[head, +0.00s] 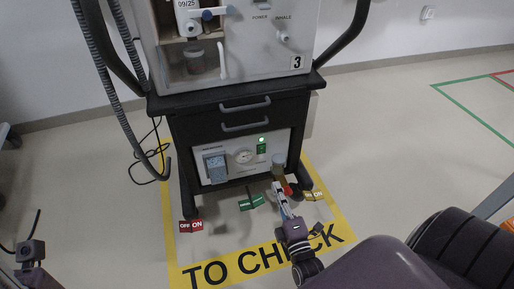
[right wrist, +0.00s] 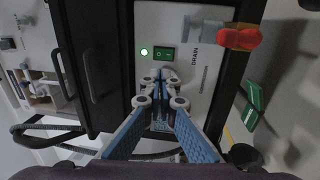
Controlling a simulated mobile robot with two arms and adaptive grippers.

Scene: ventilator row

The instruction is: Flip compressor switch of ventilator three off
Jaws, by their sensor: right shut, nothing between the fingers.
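Ventilator three (head: 262,45) stands ahead, marked with a 3. Its lower compressor panel (head: 225,165) carries a green rocker switch (head: 262,149) with a lit lamp (head: 262,140) just above. The right wrist view shows the switch (right wrist: 164,54) beside the lit lamp (right wrist: 144,52); which side is pressed is too small to tell. My right gripper (head: 278,188) is shut and empty, in front of the panel's lower right. In the right wrist view its fingertips (right wrist: 160,80) point toward the switch, seemingly apart from it. My left gripper (head: 30,254) is at the lower left edge, its jaws unclear.
A red-ended drain fitting (right wrist: 238,38) sits beside the switch. Drawers with handles (head: 245,105) are above. A red ON/OFF tag (head: 191,226) and green tag (head: 251,203) are low near the yellow-marked floor.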

